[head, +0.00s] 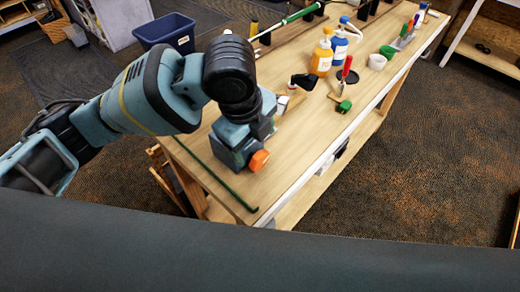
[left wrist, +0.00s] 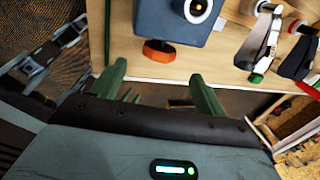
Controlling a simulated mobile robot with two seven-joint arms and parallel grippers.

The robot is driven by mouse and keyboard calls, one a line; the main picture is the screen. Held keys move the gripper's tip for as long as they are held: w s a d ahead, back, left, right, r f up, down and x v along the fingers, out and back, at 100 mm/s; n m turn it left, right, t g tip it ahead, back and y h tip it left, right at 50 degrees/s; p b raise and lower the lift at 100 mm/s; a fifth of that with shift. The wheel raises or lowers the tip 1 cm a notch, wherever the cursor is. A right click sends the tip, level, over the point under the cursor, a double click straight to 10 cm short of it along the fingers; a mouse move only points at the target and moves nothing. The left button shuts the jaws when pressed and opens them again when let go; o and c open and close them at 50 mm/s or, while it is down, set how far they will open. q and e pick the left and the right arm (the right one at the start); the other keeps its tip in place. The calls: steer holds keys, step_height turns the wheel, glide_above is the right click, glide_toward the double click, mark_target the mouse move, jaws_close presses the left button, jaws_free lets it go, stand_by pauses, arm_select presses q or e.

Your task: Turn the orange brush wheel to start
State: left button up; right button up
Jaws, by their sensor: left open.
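The orange brush wheel (head: 259,160) sits low on the front of a blue-grey box (head: 232,152) at the near end of the wooden workbench. In the head view my left wrist stands over the box and the fingertips do not show clearly. My right gripper is not in view.
On the workbench (head: 305,150) a black club head (head: 303,82), a red-handled tool (head: 347,68), an orange bottle (head: 322,55) and a blue bottle (head: 340,47) stand beyond the box. A green strip (head: 205,168) runs along the left side. The bench top right of the wheel is clear.

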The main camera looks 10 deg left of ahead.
mark_target(254, 162)
arm_select(q)
steer(key=shift+s+f, duration=0.15)
steer(key=shift+f, duration=0.2)
steer(key=shift+x, duration=3.5)
steer(key=shift+d, duration=0.1)
steer(key=c, duration=1)
steer(key=shift+s+a+f+t+h, duration=0.1)
steer(key=shift+a+f+t+h, duration=0.1)
steer(key=shift+t+h, duration=0.6)
steer(key=shift+s+a+t+h, duration=0.15)
steer(key=shift+t+h, duration=0.75)
steer(key=shift+t, duration=0.5)
steer(key=o, duration=1)
steer(key=shift+f, duration=0.1)
